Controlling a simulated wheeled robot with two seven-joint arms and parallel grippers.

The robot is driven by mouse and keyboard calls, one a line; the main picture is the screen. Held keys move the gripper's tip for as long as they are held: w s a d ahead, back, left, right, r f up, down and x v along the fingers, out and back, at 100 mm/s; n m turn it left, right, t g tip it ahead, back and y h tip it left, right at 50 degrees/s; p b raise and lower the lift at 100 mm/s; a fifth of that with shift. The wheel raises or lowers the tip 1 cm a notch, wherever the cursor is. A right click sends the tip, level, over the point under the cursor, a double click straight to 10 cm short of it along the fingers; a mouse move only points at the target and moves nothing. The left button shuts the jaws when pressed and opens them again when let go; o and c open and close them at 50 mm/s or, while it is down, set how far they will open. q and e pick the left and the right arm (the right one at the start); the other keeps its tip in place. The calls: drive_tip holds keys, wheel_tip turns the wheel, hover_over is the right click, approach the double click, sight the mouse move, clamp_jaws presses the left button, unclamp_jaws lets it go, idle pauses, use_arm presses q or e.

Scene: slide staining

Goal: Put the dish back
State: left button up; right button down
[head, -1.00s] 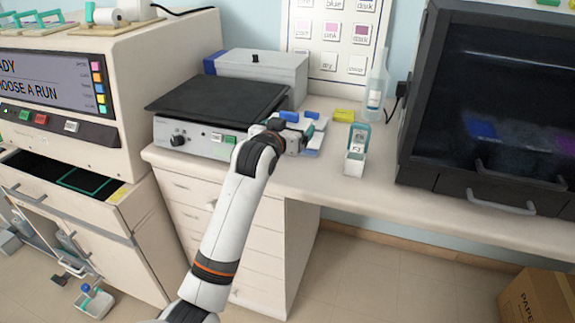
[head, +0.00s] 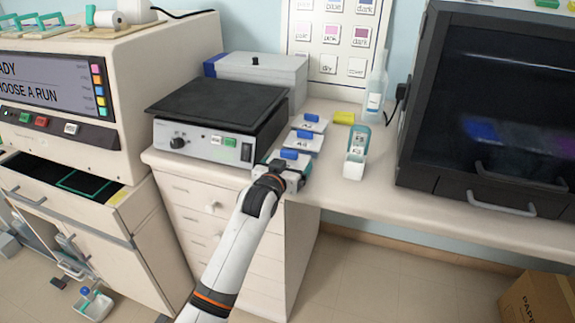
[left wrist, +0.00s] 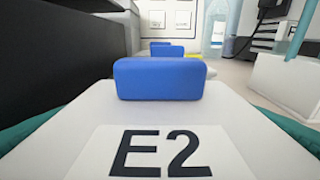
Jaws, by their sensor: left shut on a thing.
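The dish marked E2 (left wrist: 160,152) is white with a blue grip (left wrist: 160,79) on top and fills the left wrist view. My left gripper (head: 285,170) is shut on this dish, at the front edge of the counter beside the grey hot plate. In the head view the dish (head: 290,156) shows just beyond the gripper, its near side hidden. Teal shows along both its sides. Whether it touches the counter I cannot tell. Two similar white dishes with blue grips, a middle one (head: 303,143) and a far one (head: 310,124), stand in a row behind it. My right gripper is not in view.
The grey hot plate (head: 190,138) with a black top stands left of the dishes. A white and teal holder (head: 355,168), a yellow block (head: 344,117) and a bottle (head: 375,92) stand to the right. A dark-fronted cabinet (head: 480,110) is farther right. Counter between holder and cabinet is clear.

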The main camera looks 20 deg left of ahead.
use_arm(q)
drive_tip(key=o, duration=0.7)
drive_tip(key=shift+f, duration=0.1)
drive_tip(key=shift+o, duration=0.2)
drive_tip(key=shift+s, duration=0.15)
drive_tip(key=s+r, duration=0.2)
drive_tip(key=s, duration=0.9)
drive_tip(key=shift+s+a+r, duration=0.2)
drive_tip(key=shift+s+r, duration=0.05)
drive_tip(key=shift+r, duration=0.05)
